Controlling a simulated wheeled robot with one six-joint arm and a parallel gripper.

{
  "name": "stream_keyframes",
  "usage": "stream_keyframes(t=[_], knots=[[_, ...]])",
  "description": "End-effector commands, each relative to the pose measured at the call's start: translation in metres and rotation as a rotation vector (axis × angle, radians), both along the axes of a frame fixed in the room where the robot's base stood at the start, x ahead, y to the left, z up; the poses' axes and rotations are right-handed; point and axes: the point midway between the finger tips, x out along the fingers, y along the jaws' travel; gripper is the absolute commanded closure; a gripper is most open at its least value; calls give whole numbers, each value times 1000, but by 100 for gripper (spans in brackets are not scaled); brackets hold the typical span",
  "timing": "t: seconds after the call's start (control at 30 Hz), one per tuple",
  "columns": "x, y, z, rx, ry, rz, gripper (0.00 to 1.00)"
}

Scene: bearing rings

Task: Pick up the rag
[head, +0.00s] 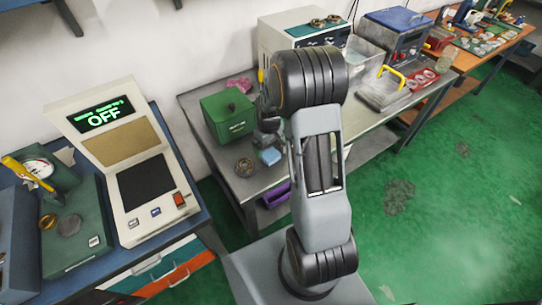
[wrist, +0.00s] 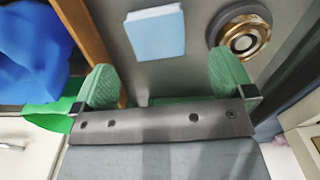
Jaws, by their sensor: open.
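A light blue square with layered edges, like a folded rag (head: 270,156), lies flat near the front of the grey workbench. It also shows at the top middle of the wrist view (wrist: 155,34). My gripper (head: 268,128) is over the bench near it in the head view, partly hidden by my arm. In the wrist view my gripper (wrist: 166,84) has its green-padded fingers wide apart with nothing between them; the blue square lies beyond the tips. A pink crumpled cloth (head: 240,85) lies farther back, behind a green box.
A brass-coloured bearing ring (head: 244,167) lies left of the blue square; it is at right in the wrist view (wrist: 242,38). The green box (head: 228,115) stands behind it. A purple bin (head: 275,195) is below the bench edge. A crumpled deep blue thing (wrist: 35,50) is at left.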

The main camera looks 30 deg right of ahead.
Motion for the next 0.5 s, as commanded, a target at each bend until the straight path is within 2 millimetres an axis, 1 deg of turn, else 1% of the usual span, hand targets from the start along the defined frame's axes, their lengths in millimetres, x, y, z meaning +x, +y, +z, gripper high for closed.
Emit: stream_keyframes(t=[0.23, 0.5], knots=[[-1, -1, -14, 1, 2, -1, 0], [-1, -3, -49, 1, 1, 0, 0]])
